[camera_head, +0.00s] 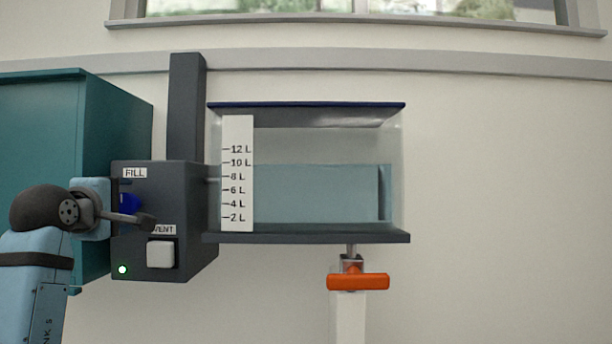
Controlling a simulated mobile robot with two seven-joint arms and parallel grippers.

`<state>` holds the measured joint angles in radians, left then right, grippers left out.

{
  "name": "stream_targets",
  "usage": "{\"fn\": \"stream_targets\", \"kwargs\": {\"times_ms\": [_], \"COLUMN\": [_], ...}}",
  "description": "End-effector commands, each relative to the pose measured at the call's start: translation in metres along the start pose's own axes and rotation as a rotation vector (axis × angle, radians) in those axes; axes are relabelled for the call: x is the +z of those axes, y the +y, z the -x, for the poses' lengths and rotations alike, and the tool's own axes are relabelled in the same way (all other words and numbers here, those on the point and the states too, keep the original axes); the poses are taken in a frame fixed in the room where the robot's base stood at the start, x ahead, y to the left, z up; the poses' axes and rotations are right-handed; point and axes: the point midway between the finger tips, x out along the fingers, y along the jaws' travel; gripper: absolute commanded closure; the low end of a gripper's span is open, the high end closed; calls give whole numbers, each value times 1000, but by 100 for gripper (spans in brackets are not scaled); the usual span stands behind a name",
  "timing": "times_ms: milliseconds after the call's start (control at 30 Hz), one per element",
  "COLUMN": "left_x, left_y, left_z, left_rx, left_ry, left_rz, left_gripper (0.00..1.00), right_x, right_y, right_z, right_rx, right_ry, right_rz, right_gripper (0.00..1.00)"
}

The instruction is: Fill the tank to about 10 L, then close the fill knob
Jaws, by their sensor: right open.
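The clear tank (315,140) holds pale blue water (315,195). The water's top edge lines up with about the 10 L mark on the white scale (238,172). That gripper is open at the front of the box, with a dark finger across the area just below the knob. I cannot tell whether it touches the knob or how far the knob is turned.
A white button (160,253) sits under the VENT label, close below the gripper. A green light (122,269) is lit. An orange valve handle (358,282) hangs below the tank. A teal cabinet (40,130) stands at left; the wall at right is clear.

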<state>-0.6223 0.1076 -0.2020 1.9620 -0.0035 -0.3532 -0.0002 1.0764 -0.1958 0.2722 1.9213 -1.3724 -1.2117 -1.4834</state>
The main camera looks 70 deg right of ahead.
Motion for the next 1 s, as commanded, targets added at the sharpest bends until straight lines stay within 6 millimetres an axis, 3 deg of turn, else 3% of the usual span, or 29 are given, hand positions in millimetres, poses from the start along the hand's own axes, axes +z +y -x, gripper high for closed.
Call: {"fn": "stream_targets", "kwargs": {"times_ms": [700,1000], "left_x": [0,0], "left_y": [0,0], "left_z": [0,0], "left_rx": [0,0], "left_ry": [0,0], "left_rz": [0,0], "left_gripper": [45,45], "right_x": [0,0], "right_y": [0,0], "right_z": [70,76], "right_rx": [0,-1], "right_ry": [2,0], "right_rz": [0,0], "right_gripper": [23,23]}}
